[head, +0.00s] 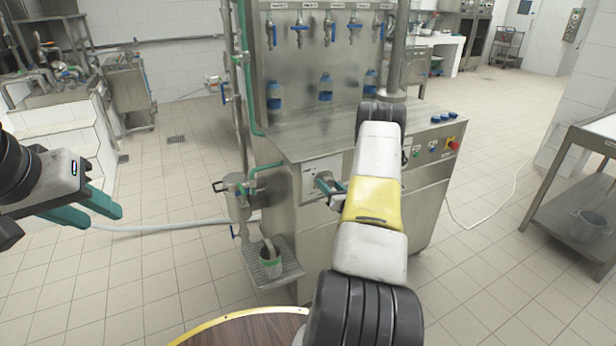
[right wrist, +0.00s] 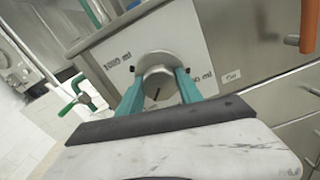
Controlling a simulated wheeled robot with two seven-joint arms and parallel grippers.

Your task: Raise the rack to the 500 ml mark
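A round grey knob (right wrist: 158,72) sits on a pale plate on the machine's front. A "1000 ml" mark (right wrist: 118,57) is to its left; a mark ending in "0 ml" (right wrist: 202,79) is to its right, partly hidden by a finger. A dark line shows low on the knob. My right gripper (right wrist: 161,76) has its teal fingers on either side of the knob; whether they press on it is unclear. It also shows in the head view (head: 327,187). A perforated rack (head: 288,268) juts from the machine's left side, low down. My left gripper (head: 105,208) is open and empty, off to the left.
A round wooden table edge (head: 245,330) is close in front. A steel bench (head: 585,190) stands at right. Buttons (head: 452,144) line the machine's right front.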

